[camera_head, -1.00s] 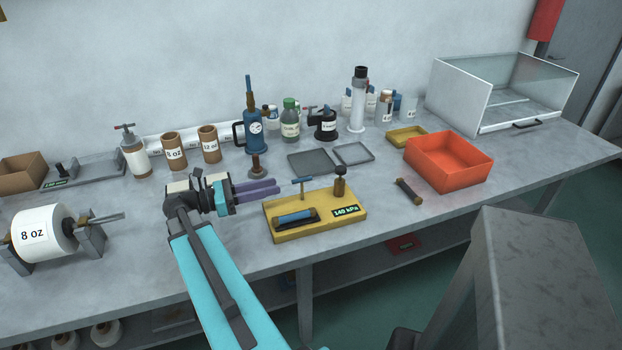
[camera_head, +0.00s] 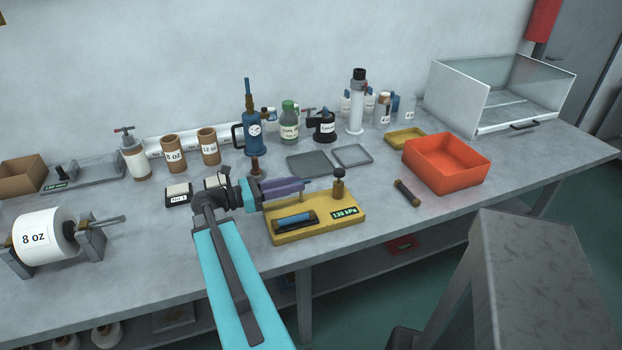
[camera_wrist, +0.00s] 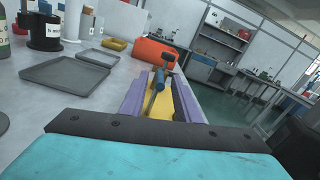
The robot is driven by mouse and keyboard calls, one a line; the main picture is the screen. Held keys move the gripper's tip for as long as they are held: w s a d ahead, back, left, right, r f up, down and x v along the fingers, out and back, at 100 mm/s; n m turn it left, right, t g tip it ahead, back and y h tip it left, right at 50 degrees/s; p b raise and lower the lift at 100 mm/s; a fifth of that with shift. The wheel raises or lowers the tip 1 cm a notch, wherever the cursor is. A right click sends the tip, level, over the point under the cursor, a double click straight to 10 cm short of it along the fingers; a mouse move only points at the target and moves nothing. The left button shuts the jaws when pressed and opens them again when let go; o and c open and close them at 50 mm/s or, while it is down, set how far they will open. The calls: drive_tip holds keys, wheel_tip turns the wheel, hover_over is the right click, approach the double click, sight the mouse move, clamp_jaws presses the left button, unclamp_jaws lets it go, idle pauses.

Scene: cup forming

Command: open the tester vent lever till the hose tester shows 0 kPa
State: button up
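The yellow hose tester (camera_head: 330,222) sits near the bench's front edge. It carries a dark cradle with a blue cylinder (camera_head: 295,220), a brass knob (camera_head: 338,188) and a green display (camera_head: 344,213) that seems to read 130 kPa. My gripper (camera_head: 303,185) is over the tester's back left part, its purple fingers hiding most of the vent lever in the head view. In the wrist view, the lever's blue handle (camera_wrist: 158,79) and grey post stand between the two spread fingers. Contact with either finger cannot be told.
A brown-ended rod (camera_head: 408,193) and an orange bin (camera_head: 447,162) lie to the right. Two grey trays (camera_head: 312,163) and a blue pump-like device (camera_head: 254,130) stand behind. A white 8 oz roll (camera_head: 42,236) is at left.

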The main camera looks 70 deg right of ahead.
sight(311, 180)
drive_tip(key=shift+p+x, duration=0.5)
drive_tip(key=shift+x, duration=2.7)
clamp_jaws()
